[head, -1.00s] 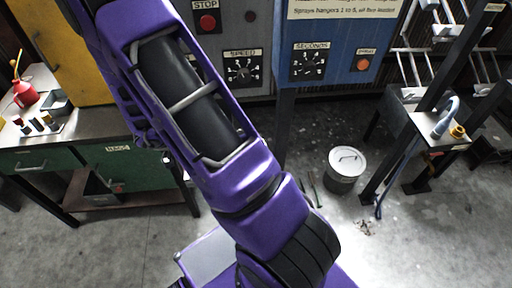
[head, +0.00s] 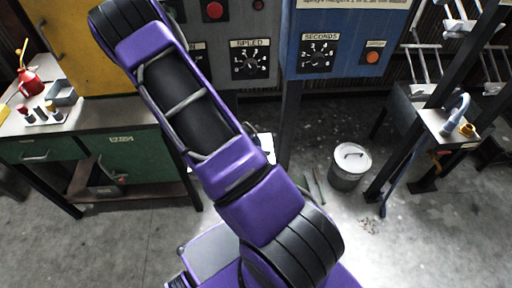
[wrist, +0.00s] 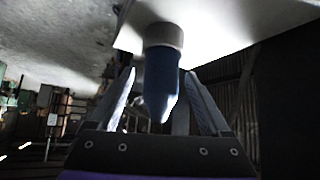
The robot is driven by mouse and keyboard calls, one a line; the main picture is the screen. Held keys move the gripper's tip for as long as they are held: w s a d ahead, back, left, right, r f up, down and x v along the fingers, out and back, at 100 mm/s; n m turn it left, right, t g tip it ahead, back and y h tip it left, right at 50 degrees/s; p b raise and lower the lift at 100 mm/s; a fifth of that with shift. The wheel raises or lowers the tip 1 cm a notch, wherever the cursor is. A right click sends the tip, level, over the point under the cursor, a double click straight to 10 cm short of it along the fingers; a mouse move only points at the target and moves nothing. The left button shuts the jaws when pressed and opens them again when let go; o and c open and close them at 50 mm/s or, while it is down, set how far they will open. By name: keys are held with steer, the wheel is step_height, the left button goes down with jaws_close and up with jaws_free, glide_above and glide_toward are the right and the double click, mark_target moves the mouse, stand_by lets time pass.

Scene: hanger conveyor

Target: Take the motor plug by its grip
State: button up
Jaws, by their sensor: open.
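In the wrist view a dark blue tapered piece (wrist: 161,82) with a grey collar (wrist: 164,36) juts from a pale flat surface (wrist: 215,22); it looks like the motor plug, its tapered end toward me. My gripper (wrist: 159,73) is open, one finger on each side of the blue piece. Gaps show between it and the fingers; I see no contact, though depth is hard to judge. In the head view my gripper is hidden behind my arm, and I cannot pick out this plug there.
A small white patch (head: 266,146) shows behind my arm. Control panels with a SPEED dial (head: 250,60) and a SECONDS dial (head: 318,53) stand at the back. A green bench (head: 130,158) is left.

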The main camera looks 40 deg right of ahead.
steer(key=shift+x, duration=1.05)
jaws_close()
